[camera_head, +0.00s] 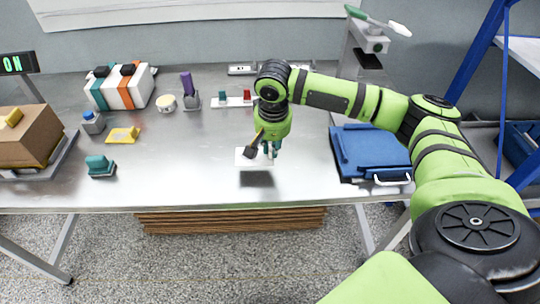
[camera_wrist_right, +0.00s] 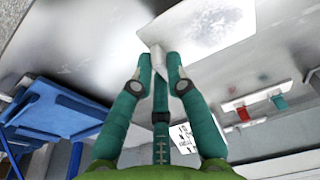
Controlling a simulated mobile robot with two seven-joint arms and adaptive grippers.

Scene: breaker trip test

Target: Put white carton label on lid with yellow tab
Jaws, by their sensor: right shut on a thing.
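A flat white label (camera_head: 250,160) is held above the steel table in my right gripper (camera_head: 270,149), with its shadow on the metal below. In the right wrist view the fingers of my right gripper (camera_wrist_right: 160,62) are closed on a small white piece at the edge of the label (camera_wrist_right: 205,27). A brown carton (camera_head: 35,135) stands at the left edge of the head view. A yellow tab (camera_head: 12,117) shows on its top, which I take to be the lid. The carton is partly cut off. The label is well to the right of it. My left gripper is not seen.
A blue case (camera_head: 370,150) lies right of the gripper. A yellow plate (camera_head: 123,136), a teal block (camera_head: 100,166) and a grey-blue object (camera_head: 93,122) stand between carton and label. A striped box (camera_head: 122,88) and purple item (camera_head: 188,90) stand behind. The front middle is clear.

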